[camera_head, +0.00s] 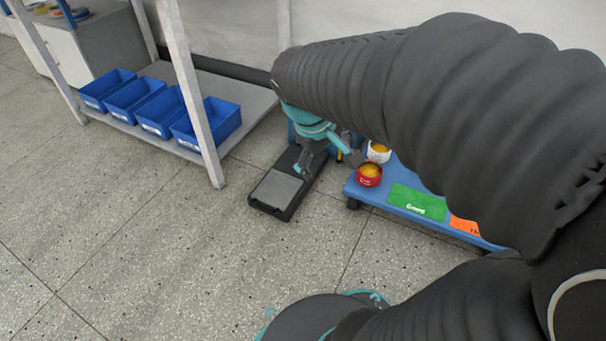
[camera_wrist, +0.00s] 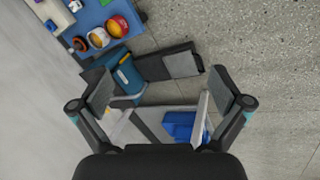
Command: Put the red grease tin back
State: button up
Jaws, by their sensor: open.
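The red grease tin (camera_head: 369,180) stands upright on the near left corner of a low blue platform (camera_head: 358,192), with yellow-orange contents showing at its top. A white tin (camera_head: 380,156) with similar contents stands just behind it. In the wrist view the red tin (camera_wrist: 121,21) is at the upper left, beside the white tin (camera_wrist: 98,38). My gripper (camera_wrist: 162,91) is open with nothing between its fingers. In the head view my gripper (camera_head: 340,153) is just left of the tins, partly hidden by my arm; I see no contact with the red tin.
A green mat (camera_head: 417,203) and an orange mat (camera_head: 464,226) lie on the platform. A black device (camera_head: 277,190) stands on the floor to its left. A shelf (camera_head: 250,104) with several blue bins (camera_head: 222,122) is at the left. Speckled floor in front is clear.

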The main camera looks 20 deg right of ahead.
jog(key=s+a+r+m+t+y, duration=0.3)
jog(key=s+a, duration=0.4)
jog(key=s, duration=0.2)
jog(key=shift+a+r+t+y, duration=0.15)
jog(key=shift+a+t+y, duration=0.15)
jog(key=shift+t, duration=0.1)
notch_tip(320, 180, up, 9)
jog(key=p, duration=0.9)
